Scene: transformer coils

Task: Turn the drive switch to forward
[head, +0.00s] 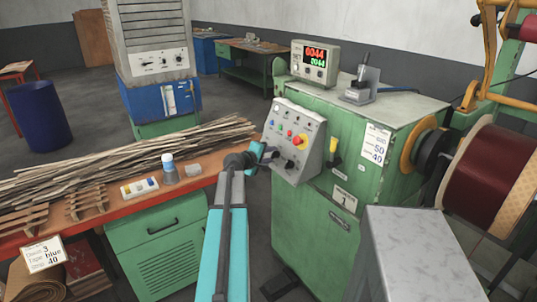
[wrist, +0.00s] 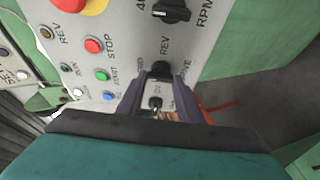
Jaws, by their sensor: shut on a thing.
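The sloped grey control panel (head: 306,150) is on the front of the green machine. My gripper (head: 273,157) reaches its lower left part in the head view. In the wrist view the two dark fingers of my gripper (wrist: 160,76) are shut on the black drive switch knob (wrist: 160,68). Part of a "DRIVE" label and the word "REV" show beside it. The fingers cover much of the knob and its markings, so I cannot tell which way it points. The switch is hidden behind my gripper in the head view.
The black RPM knob (wrist: 171,11), a red stop button (wrist: 93,45), a green start button (wrist: 101,76) and a blue button (wrist: 108,96) are close by. A red-edged bench (head: 205,184) with wooden strips stands left. A lit counter display (head: 315,61) sits on the machine.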

